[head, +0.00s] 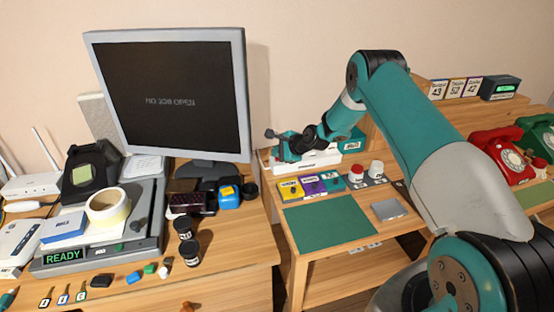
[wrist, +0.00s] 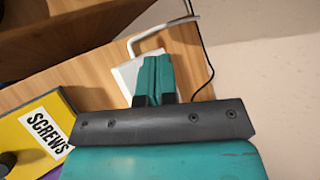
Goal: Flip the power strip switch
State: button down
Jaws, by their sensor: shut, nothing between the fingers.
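A long white block (head: 318,160), which looks like the power strip, lies at the back left of the middle table, partly hidden by my arm. My gripper (head: 285,150) is at its left end; the head view does not show clearly whether they touch. In the wrist view my teal fingers (wrist: 153,75) are shut together with nothing between them, over a white piece (wrist: 126,75) that they partly cover. A bent white bar and a thin black cable are beside it. The switch itself cannot be made out.
Yellow (head: 290,188) and purple bins stand in front of the white block; the yellow bin labelled SCREWS (wrist: 42,122) is also in the wrist view. A monitor (head: 170,95) stands left. The green mat (head: 328,227) is clear.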

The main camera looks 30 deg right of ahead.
jog(key=r+p, duration=0.2)
jog(key=r, duration=0.1)
jog(key=r+p, duration=0.1)
jog(key=r, duration=0.1)
jog(key=shift+s+p, duration=0.3)
jog(key=shift+p, duration=0.05)
dwell(0.4)
